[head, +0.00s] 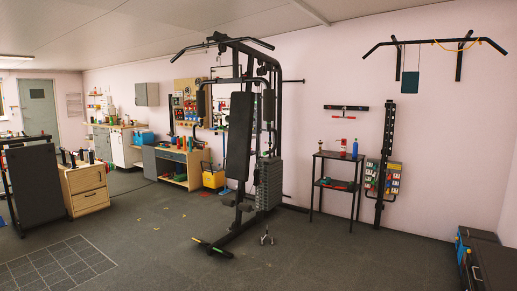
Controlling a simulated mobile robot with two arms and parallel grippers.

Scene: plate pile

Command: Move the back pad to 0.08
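The back pad (239,136) is a tall black pad on the front of a black multi-gym machine (272,95) in the middle of the head view. It stands nearly upright, tilted slightly. Its mounting and any adjustment scale are too small to read or hidden behind it. A grey weight stack (269,184) stands to the right behind the pad. Neither of my grippers shows in this view.
Open grey floor (170,235) lies in front of and left of the machine. A small metal item (266,238) stands on the floor to its right. A black shelf stand (337,184) is by the right wall, dark boxes (480,258) at lower right, a wooden cabinet (88,188) at left.

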